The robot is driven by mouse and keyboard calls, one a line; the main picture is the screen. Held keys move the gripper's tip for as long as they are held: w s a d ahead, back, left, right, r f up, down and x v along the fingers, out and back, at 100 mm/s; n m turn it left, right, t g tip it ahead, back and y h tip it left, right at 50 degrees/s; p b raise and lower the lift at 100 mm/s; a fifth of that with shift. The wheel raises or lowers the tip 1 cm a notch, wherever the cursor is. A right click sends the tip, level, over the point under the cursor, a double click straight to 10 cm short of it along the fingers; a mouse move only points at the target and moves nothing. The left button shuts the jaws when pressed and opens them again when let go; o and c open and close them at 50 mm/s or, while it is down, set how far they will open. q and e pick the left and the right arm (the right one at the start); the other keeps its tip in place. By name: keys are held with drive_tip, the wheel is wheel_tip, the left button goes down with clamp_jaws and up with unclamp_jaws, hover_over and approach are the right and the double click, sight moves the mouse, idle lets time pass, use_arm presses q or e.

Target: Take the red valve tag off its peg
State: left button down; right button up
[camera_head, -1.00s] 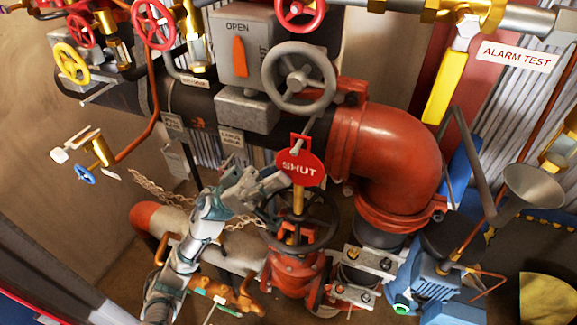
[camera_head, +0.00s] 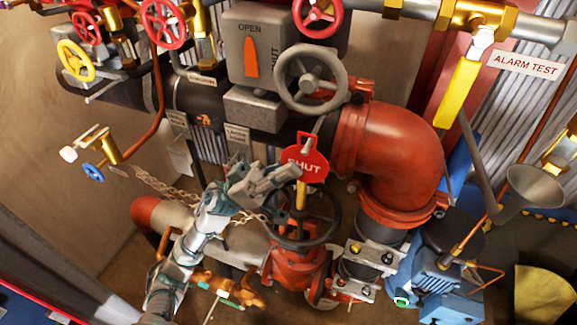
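The red valve tag (camera_head: 310,160), lettered SHUT in white, hangs in the middle of the head view, in front of the pipework. Its narrower top is at a small pale peg (camera_head: 319,125). My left gripper (camera_head: 287,177) is at the tag's left edge, its fingers apart, and overlaps the first letter. I cannot tell whether it touches the tag. My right gripper is not in view.
A grey handwheel (camera_head: 310,78) is just above the tag, and a dark handwheel (camera_head: 333,225) on a red valve (camera_head: 296,268) is below it. A large red elbow pipe (camera_head: 400,150) stands to the right. A chain (camera_head: 165,187) hangs at left.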

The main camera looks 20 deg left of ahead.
use_arm(q)
drive_tip(key=shift+d, duration=0.95)
drive_tip(key=shift+a+r, duration=0.1)
drive_tip(key=shift+a, duration=0.1)
drive_tip(key=shift+a+r+p, duration=0.2)
drive_tip(key=shift+r+p, duration=0.05)
drive_tip(key=shift+p, duration=0.25)
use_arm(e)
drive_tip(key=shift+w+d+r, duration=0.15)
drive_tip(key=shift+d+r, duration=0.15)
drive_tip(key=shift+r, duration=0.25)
use_arm(q)
drive_tip(key=shift+s+d, duration=0.1)
drive_tip(key=shift+s, duration=0.05)
drive_tip(key=s+p, duration=0.1)
drive_tip(key=s, duration=0.5)
drive_tip(key=shift+s, duration=0.35)
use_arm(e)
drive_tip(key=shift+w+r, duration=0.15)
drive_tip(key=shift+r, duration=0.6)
